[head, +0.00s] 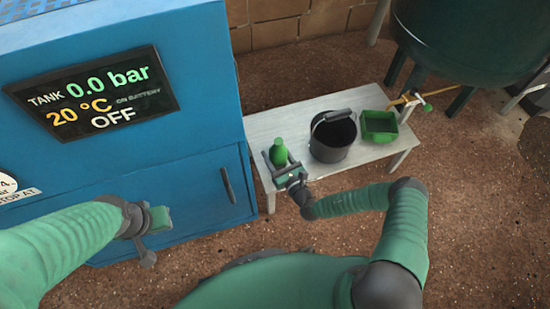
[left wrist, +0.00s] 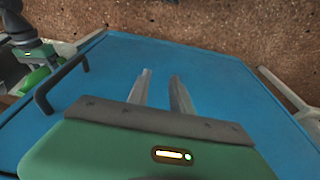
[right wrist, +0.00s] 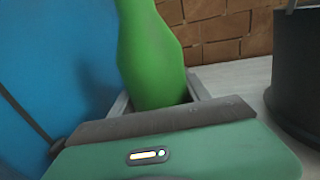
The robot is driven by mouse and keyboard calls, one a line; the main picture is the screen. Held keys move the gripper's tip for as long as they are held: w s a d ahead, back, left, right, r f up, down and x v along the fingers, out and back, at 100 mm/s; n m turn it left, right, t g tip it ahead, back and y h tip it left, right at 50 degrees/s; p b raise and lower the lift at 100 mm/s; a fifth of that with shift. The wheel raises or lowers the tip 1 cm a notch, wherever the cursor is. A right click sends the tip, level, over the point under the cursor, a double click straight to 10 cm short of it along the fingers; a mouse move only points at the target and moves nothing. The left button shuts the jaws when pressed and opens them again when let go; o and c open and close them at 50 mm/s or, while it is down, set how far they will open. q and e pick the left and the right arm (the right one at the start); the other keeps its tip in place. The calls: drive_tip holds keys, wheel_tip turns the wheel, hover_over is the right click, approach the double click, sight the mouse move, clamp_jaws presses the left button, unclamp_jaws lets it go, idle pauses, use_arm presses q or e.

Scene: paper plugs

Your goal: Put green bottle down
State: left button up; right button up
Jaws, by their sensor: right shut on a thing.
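The green bottle (head: 278,152) is upright at the left end of the white bench (head: 262,128). My right gripper (head: 288,171) is shut on the bottle. In the right wrist view the bottle (right wrist: 150,55) stands between the two fingers, with its lower part hidden by the gripper body. I cannot tell whether its base touches the bench. My left gripper (left wrist: 160,90) is open and empty in front of the blue cabinet; its two fingers show apart in the left wrist view.
A black bucket (head: 333,140) stands on the bench right of the bottle. A green tub (head: 379,125) is farther right. The blue cabinet (head: 200,185) borders the bench on the left. A large dark green tank (head: 470,40) is at the back right.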

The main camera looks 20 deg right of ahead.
drive_tip(key=shift+r, duration=0.1)
drive_tip(key=o, duration=1.2)
